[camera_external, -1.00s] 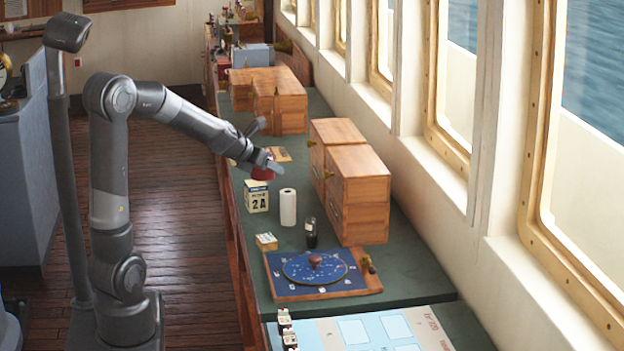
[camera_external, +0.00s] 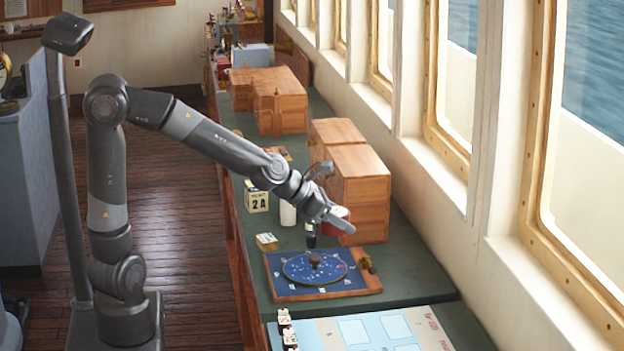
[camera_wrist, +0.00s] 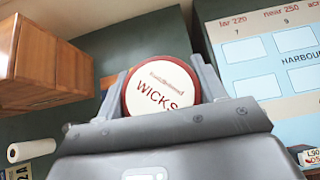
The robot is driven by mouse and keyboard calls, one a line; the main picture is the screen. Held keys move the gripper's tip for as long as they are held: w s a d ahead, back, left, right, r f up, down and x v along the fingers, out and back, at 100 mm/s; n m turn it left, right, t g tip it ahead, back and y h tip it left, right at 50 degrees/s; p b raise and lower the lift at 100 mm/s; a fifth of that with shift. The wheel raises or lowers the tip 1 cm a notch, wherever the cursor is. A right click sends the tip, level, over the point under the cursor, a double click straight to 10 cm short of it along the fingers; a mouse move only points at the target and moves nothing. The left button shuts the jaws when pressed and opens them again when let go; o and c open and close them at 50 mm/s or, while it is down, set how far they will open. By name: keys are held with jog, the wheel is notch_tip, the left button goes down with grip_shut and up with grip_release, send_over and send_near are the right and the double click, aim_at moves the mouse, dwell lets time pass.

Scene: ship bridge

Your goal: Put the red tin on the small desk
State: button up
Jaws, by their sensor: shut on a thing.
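The red tin (camera_external: 335,217) is in my gripper (camera_external: 338,223), over the long green counter (camera_external: 424,284), in front of the wooden drawer boxes and above the back of the blue dial board. In the wrist view the tin (camera_wrist: 160,92) shows a white lid with a red rim and the word WICKS. My gripper (camera_wrist: 158,82) has one finger on each side of it. I cannot tell for sure which surface is the small desk.
Wooden drawer boxes (camera_external: 358,192) stand by the windows. The blue dial board (camera_external: 300,276), a paper roll (camera_external: 288,213), a 2A box (camera_external: 257,197) and a dark bottle (camera_external: 310,238) share the counter. A light-blue printed sheet (camera_external: 380,330) lies at the near end. A grey-blue cabinet (camera_external: 25,190) stands left.

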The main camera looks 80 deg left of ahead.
jog(key=shift+w+d+f+m+h, duration=0.1)
jog(key=shift+w+d+m+h, duration=0.25)
jog(key=shift+d, duration=0.2)
jog(key=shift+w+d+m+h, duration=0.25)
jog(key=shift+w+d+m, duration=0.1)
jog(key=shift+d, duration=0.2)
jog(key=w+d+f+m+g+h, duration=0.1)
jog(key=w+d+m+g+h, duration=0.2)
jog(key=d, duration=0.4)
jog(key=w+d+f+m+g+h, duration=0.1)
jog(key=w+d+m+h, duration=0.1)
jog(key=d+m+h, duration=0.4)
jog(key=m+g, duration=0.7)
jog(key=m, duration=0.1)
send_over(399, 349)
notch_tip(399, 349, down, 7)
jog(key=shift+d+f, duration=0.15)
jog(key=shift+f, duration=3.2)
jog(key=shift+f, duration=0.35)
jog(key=o, duration=1.2)
jog(key=shift+r, duration=0.1)
